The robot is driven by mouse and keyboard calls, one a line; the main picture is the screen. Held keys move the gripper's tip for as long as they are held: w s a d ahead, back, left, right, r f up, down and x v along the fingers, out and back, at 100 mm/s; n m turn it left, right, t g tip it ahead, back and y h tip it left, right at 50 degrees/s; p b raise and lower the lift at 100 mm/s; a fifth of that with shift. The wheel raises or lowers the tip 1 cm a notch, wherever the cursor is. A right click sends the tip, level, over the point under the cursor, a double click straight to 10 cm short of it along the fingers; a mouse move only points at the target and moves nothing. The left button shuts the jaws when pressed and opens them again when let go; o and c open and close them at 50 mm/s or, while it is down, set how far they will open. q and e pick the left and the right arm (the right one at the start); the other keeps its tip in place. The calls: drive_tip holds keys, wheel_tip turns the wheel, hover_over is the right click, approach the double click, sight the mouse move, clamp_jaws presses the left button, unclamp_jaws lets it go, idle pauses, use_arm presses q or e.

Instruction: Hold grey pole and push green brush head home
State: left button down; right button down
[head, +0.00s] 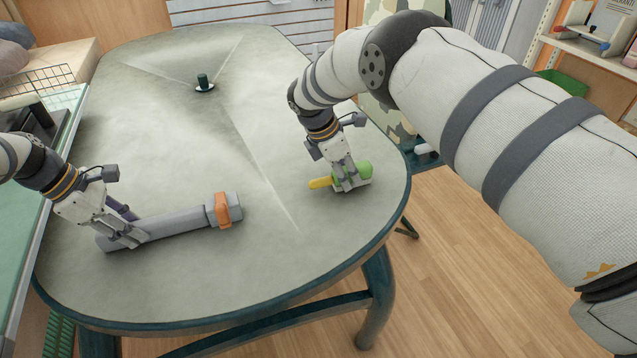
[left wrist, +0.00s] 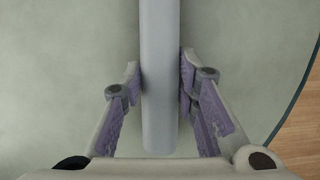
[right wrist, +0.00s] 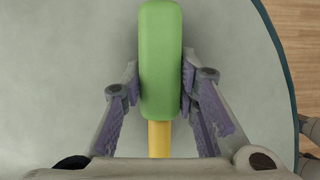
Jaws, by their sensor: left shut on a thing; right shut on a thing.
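The grey pole (head: 175,224) lies on the table, with an orange collar (head: 222,210) near its right end. My left gripper (head: 125,240) is shut on the pole near its left end; in the left wrist view the pole (left wrist: 160,70) runs between both fingers. The green brush head (head: 365,170) has a yellow stem (head: 320,183) pointing left, toward the pole's collared end. My right gripper (head: 347,185) is shut on the brush head, which lies between the fingers in the right wrist view (right wrist: 160,60). A clear gap separates stem and pole.
The oval grey-green table (head: 150,120) has a dark rim. A small dark fitting (head: 203,84) stands near its far middle. Table surface between pole and brush head is clear. Shelves stand at the far right.

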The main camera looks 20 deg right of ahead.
use_arm(q)
drive_tip(key=c, duration=1.2)
unclamp_jaws()
drive_tip(key=shift+s+f, duration=0.1)
drive_tip(key=shift+f, duration=0.1)
drive_tip(key=shift+r, duration=0.1)
drive_tip(key=shift+a+r, duration=0.1)
drive_tip(key=shift+r, duration=0.15)
drive_tip(key=v, duration=1.1)
drive_tip(key=shift+a+r, duration=0.15)
drive_tip(key=shift+r, duration=0.05)
